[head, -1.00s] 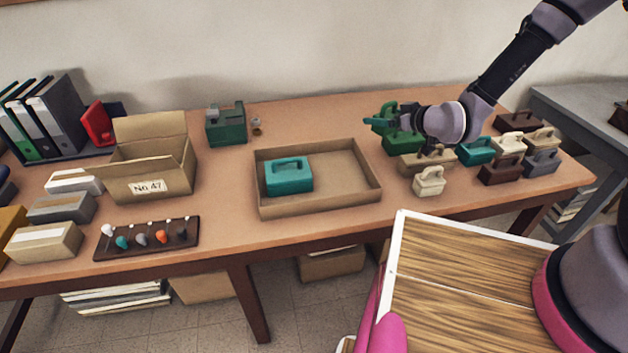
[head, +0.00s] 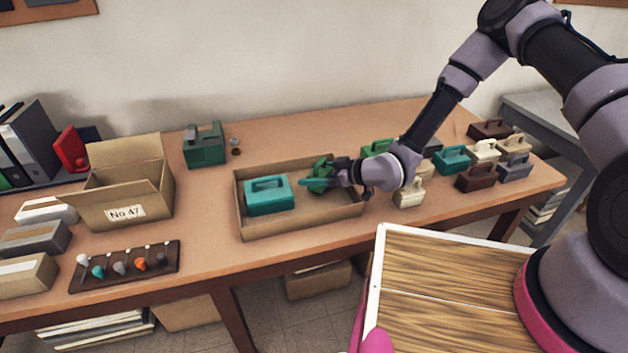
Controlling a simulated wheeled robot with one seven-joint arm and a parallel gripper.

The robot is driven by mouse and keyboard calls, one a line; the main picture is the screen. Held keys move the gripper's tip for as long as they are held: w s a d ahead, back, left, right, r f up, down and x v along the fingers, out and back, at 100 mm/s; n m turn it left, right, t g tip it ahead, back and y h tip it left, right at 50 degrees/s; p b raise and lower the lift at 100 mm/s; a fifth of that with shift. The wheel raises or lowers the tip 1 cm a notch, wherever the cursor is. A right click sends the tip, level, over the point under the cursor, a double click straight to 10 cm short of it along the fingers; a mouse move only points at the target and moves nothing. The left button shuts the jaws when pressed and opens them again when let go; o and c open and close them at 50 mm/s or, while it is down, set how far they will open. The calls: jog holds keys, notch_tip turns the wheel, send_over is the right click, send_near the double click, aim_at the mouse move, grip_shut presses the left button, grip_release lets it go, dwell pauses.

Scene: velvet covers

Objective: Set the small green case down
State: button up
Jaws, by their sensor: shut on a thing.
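The small green case (head: 320,169) is in my gripper (head: 316,181), over the right half of the shallow cardboard tray (head: 300,227). The gripper is shut on it and partly hides it. I cannot tell whether the case touches the tray floor. A larger teal case (head: 267,196) with a handle sits in the left half of the tray, just left of the held case.
Several other cases, among them a brown one (head: 476,177) and a cream one (head: 409,194), stand right of the tray. An open box (head: 124,212) and a peg rack (head: 126,267) are on the left. A green device (head: 204,147) stands behind.

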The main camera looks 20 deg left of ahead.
jog(key=shift+f, duration=1.05)
jog(key=shift+f, duration=0.15)
jog(key=o, duration=1.1)
jog(key=shift+c, duration=0.2)
jog(key=v, duration=1.2)
jog(key=shift+d, duration=0.1)
